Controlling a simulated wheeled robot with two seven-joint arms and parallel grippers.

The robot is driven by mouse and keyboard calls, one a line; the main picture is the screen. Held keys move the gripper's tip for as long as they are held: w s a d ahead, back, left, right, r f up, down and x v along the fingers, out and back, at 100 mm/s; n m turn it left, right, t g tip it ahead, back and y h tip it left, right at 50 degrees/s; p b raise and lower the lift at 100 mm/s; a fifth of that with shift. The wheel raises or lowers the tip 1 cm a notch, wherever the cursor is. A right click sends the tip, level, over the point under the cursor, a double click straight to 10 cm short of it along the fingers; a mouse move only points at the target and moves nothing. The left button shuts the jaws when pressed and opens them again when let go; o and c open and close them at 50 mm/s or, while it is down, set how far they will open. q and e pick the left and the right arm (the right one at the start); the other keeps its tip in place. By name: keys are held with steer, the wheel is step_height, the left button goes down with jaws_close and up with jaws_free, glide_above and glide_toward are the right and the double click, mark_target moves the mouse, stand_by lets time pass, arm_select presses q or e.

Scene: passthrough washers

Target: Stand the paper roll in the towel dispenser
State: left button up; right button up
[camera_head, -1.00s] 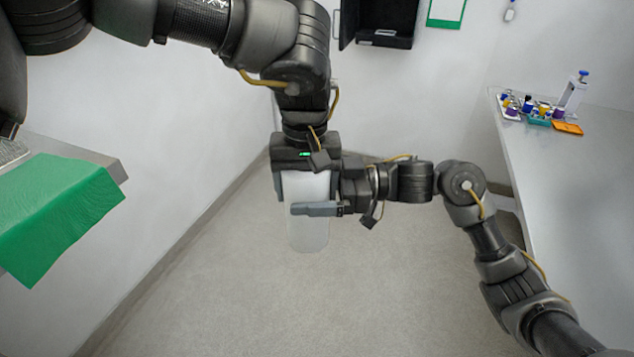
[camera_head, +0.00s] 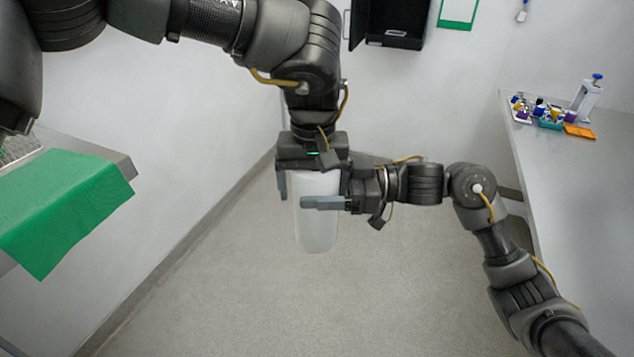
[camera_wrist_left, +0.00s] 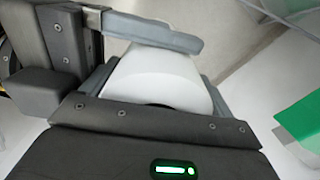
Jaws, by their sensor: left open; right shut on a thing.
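The white paper roll (camera_head: 316,232) hangs upright in mid-air over the floor; it also shows in the left wrist view (camera_wrist_left: 160,80). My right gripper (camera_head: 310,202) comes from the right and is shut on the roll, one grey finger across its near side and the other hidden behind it. My left gripper (camera_head: 313,188) points down over the roll's top end, open, with its fingers either side and a gap at the left finger. An open black wall box (camera_head: 397,20), apparently the towel dispenser, is at the top, its door swung left.
A grey counter (camera_head: 570,180) on the right carries a rack of coloured bottles (camera_head: 540,112), an orange item (camera_head: 579,131) and a white dispenser pump (camera_head: 588,98). A green cloth (camera_head: 65,205) drapes over a ledge at left. The floor (camera_head: 300,310) below is clear.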

arm_select(q)
steer(key=shift+s+d, duration=0.1)
steer(key=shift+d, duration=0.2)
